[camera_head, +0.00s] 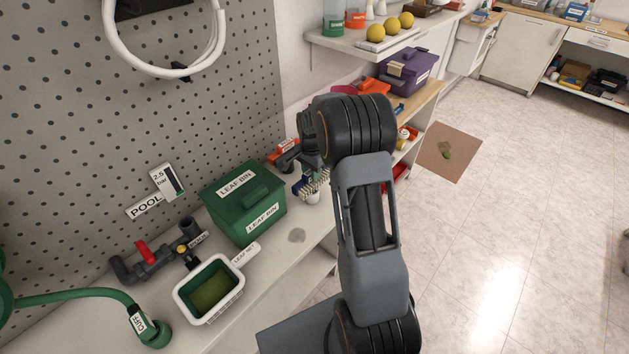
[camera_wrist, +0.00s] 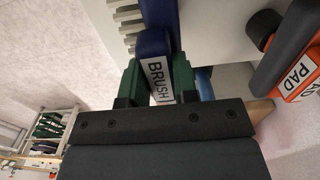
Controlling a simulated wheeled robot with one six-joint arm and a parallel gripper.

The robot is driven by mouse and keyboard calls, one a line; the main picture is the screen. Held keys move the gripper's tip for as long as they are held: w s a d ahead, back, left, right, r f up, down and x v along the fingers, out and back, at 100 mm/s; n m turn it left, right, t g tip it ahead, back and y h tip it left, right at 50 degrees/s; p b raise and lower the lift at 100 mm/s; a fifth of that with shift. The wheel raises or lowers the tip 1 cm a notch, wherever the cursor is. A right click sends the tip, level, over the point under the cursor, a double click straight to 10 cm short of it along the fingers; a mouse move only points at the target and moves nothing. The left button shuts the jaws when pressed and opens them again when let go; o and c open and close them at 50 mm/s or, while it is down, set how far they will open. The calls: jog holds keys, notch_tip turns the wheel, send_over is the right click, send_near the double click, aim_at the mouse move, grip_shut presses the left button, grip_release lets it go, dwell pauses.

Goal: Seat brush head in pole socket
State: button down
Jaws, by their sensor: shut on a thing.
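The brush head (camera_wrist: 153,42) is dark blue with pale bristles and a white BRUSH label. In the wrist view, the green fingers of my gripper (camera_wrist: 157,72) are shut on its labelled part from both sides. In the head view, the bristles of the brush head (camera_head: 317,184) show above the counter, beside the leaf bin. My gripper (camera_head: 308,166) is there, partly hidden behind my arm. I cannot make out the pole socket for certain. A small white cylinder (camera_head: 313,197) shows just below the bristles; whether they touch is unclear.
An orange PAD tool (camera_wrist: 292,72) with a black handle lies close to the brush; it also shows in the head view (camera_head: 284,151). The green leaf bin (camera_head: 246,204), leaf net (camera_head: 209,289) and pipe valve (camera_head: 150,260) stand left. Some counter between bin and front edge is clear.

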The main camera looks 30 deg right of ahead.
jog(key=shift+r+p, duration=2.45)
jog(key=shift+r, duration=1.3)
